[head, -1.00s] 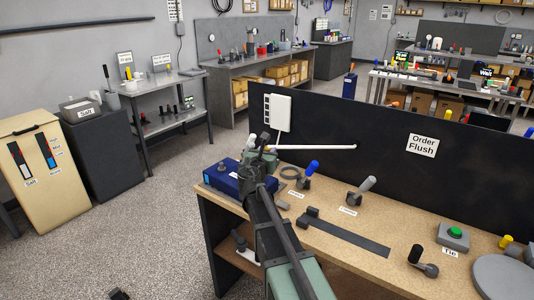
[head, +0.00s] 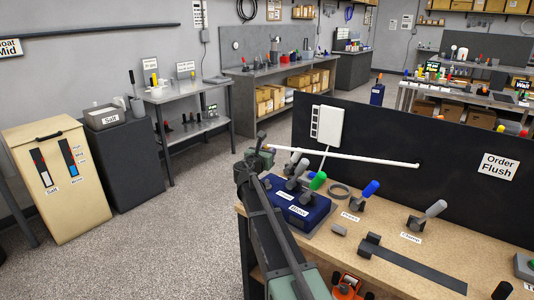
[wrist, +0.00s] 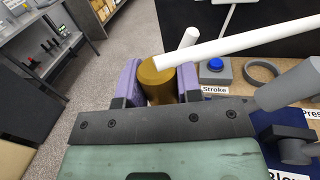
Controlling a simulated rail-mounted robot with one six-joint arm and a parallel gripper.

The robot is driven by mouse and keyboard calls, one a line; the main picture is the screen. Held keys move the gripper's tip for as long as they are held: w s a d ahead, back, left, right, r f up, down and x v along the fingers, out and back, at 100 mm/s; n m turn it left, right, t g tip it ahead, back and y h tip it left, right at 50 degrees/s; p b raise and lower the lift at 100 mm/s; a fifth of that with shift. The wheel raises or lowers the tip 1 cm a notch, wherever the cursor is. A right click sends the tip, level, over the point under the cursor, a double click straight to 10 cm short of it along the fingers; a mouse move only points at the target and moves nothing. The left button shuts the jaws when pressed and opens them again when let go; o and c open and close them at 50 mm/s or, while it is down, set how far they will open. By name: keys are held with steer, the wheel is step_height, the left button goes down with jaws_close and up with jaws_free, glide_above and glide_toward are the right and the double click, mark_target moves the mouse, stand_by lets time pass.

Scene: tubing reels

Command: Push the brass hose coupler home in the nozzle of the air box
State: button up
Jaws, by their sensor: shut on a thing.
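The brass hose coupler (wrist: 157,80) is between the purple fingers of my gripper (wrist: 158,84) in the wrist view. A long white tube (wrist: 225,42) meets its upper end and runs off to the upper right. In the head view my gripper (head: 262,157) is beyond the far left of the dark blue box (head: 312,214), which I take as the air box. The coupler is too small to make out there. The box's corner also shows at the lower right of the wrist view (wrist: 265,120), apart from the coupler. I cannot make out the nozzle.
The white tube (head: 360,158) stretches toward a black panel (head: 450,165). Levers with grey, green and blue handles stand on and beside the box. A blue button (wrist: 212,65) labelled Stroke and a dark ring (wrist: 262,72) lie near the coupler. Open floor (head: 190,215) is left of the bench.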

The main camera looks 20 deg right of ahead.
steer(key=shift+f+b, duration=2.8)
steer(key=shift+b, duration=0.05)
steer(key=shift+f, duration=0.1)
steer(key=shift+f+b, duration=2.15)
steer(key=shift+b, duration=0.05)
steer(key=o, duration=1)
steer(key=shift+o, duration=0.2)
steer(key=v, duration=1.1)
steer(key=shift+r, duration=0.1)
